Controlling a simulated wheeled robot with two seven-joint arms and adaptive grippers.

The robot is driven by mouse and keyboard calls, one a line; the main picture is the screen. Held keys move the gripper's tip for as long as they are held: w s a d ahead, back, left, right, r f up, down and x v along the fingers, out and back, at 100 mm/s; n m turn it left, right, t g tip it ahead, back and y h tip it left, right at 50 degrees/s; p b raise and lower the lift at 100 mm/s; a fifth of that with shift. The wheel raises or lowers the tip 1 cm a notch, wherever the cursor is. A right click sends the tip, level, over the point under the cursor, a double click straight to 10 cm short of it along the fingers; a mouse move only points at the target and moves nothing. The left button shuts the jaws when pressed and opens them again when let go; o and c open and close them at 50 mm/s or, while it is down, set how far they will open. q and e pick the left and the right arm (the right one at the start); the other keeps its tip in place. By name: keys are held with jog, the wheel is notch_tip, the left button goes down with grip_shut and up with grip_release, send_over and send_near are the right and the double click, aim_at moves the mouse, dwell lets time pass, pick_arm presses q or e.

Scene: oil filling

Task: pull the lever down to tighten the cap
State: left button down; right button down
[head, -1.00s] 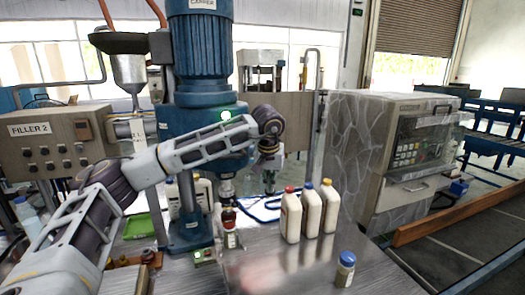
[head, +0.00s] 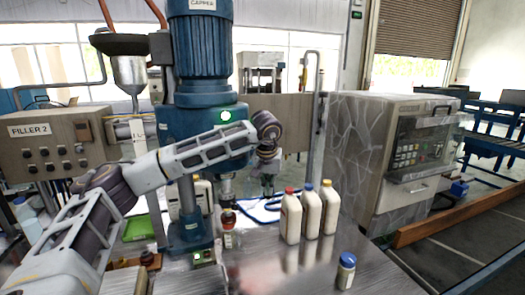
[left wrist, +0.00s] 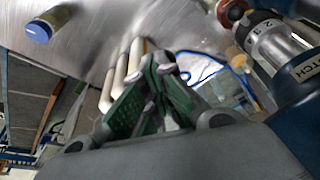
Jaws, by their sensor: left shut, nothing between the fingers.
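The blue capper (head: 193,123) stands at centre left, with a lit green light on its body. A bottle (head: 229,232) with a dark reddish top stands under its spindle (head: 226,187). I cannot make out the lever clearly in either view. My left gripper (head: 268,184) hangs just right of the capper, above the table and behind the white bottles. In the left wrist view its green-padded fingers (left wrist: 163,62) are together and empty. The capper's scaled spindle (left wrist: 268,38) is at the upper right there, apart from the fingers. My right gripper is out of view.
Several white bottles stand near the capper; one has a red cap (head: 291,217). A small blue-capped bottle (head: 346,271) stands alone near the table's front. The filler control box (head: 58,140) is at left and a grey machine (head: 385,155) at right. The metal table front (head: 290,275) has free room.

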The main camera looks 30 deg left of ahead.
pick_arm(q)
jog(key=shift+a+f, duration=0.2)
jog(key=shift+f, duration=0.05)
jog(key=shift+w+a+f, duration=0.25)
jog(key=shift+w+f, duration=0.05)
jog(key=shift+f, duration=0.05)
dwell(1.7)
